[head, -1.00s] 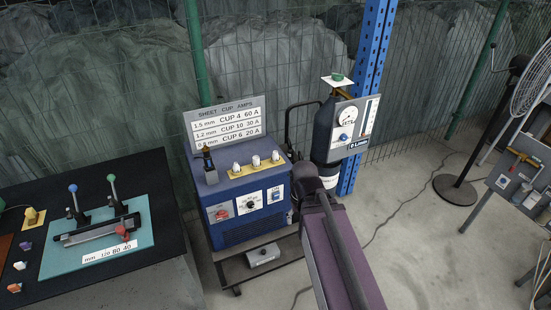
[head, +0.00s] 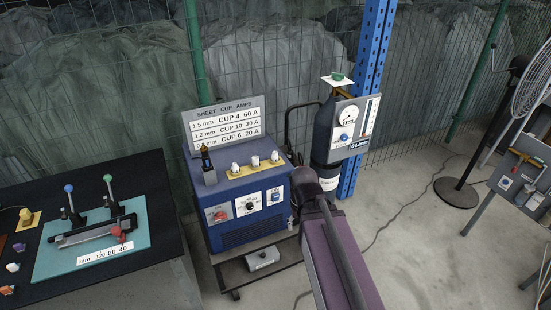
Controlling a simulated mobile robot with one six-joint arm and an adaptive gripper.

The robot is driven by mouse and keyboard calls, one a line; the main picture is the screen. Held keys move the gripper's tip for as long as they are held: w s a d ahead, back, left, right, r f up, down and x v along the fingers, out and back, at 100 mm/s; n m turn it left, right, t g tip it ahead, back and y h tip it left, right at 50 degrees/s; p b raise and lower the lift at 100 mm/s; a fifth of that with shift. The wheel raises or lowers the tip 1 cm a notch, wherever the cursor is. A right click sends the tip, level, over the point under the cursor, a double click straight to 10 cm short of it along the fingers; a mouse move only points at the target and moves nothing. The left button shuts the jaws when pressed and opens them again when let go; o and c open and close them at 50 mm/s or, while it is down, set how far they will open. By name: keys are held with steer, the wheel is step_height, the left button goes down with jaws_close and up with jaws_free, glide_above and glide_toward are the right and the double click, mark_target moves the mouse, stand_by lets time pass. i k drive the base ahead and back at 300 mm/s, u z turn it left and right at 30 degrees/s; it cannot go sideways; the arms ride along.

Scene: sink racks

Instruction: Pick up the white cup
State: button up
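Several small white cup-shaped pieces stand in a row on a yellow strip (head: 257,170) on top of the blue welding box. The left one (head: 235,168) is nearest the black torch-like piece, the middle one (head: 255,161) is beside it, and the right one (head: 275,157) is nearest the box's right edge. I cannot tell which is meant. My purple arm rises from the bottom and its dark joint ends just right of the blue box. My gripper cannot be made out.
The blue box (head: 248,228) sits on a low cart before an amps sign (head: 226,125). A gas cylinder (head: 325,130) with gauge panel (head: 354,125) stands behind right. A teal board with levers (head: 60,262) lies on the left bench. Open floor (head: 420,250) is at right.

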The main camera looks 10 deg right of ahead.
mark_target(274, 156)
steer(key=z, duration=0.9)
steer(key=k, duration=0.5)
steer(key=u, duration=0.75)
steer(key=i, duration=1)
steer(key=u, duration=0.05)
